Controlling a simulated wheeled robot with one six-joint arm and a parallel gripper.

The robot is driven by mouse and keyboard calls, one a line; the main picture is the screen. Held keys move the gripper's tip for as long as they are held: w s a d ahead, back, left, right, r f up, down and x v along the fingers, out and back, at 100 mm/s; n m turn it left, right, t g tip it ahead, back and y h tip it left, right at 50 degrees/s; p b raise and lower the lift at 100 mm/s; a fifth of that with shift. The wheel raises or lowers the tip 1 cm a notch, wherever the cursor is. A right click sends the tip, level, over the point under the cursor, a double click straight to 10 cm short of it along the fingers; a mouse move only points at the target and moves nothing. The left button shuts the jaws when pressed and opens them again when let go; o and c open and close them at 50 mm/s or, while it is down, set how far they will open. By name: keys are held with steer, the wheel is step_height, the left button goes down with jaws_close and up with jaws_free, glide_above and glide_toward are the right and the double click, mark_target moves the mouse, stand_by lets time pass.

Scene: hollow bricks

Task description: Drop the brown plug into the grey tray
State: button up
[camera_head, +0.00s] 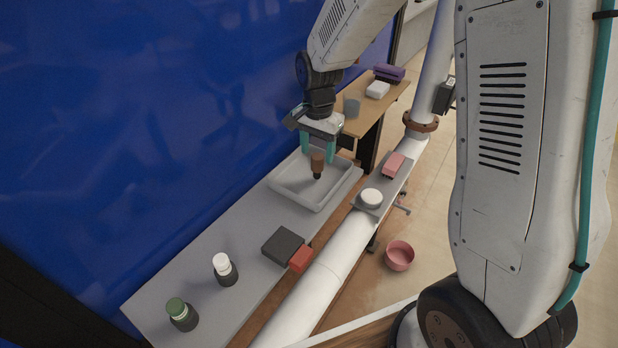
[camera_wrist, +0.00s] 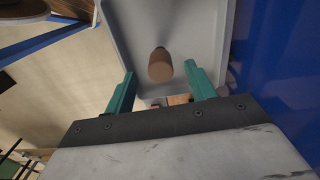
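The brown plug (camera_head: 317,160) has a dark narrow end pointing down and appears over the inside of the grey tray (camera_head: 286,190). My gripper (camera_head: 319,160) is above the tray with its two teal fingers spread apart. In the wrist view the plug (camera_wrist: 160,67) lies beyond the fingertips of my gripper (camera_wrist: 161,72), with clear gaps on both sides, so neither finger touches it. I cannot tell whether the plug is in the air or touching the tray's floor.
On the light bench stand a white-capped jar (camera_head: 224,268), a green-capped jar (camera_head: 181,313) and a dark block (camera_head: 283,245) beside a red one (camera_head: 301,259). A large white pipe (camera_head: 335,262) runs along the bench. A pink bowl (camera_head: 399,255) is on the floor. A blue wall (camera_head: 130,130) rises behind.

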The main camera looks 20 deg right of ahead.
step_height(320, 180, up, 8)
stand_by(0.6)
steer(key=shift+f, duration=0.1)
steer(key=s+d+r+n, duration=0.1)
steer(key=s+r+n, duration=0.2)
steer(key=s, duration=0.7)
steer(key=s+d+r+n+t, duration=0.1)
steer(key=s+r+n, duration=0.3)
steer(key=s, duration=0.6)
steer(key=s+d+r+n, duration=0.1)
steer(key=s+r+n, duration=0.2)
steer(key=s, duration=0.7)
steer(key=shift+r, duration=0.15)
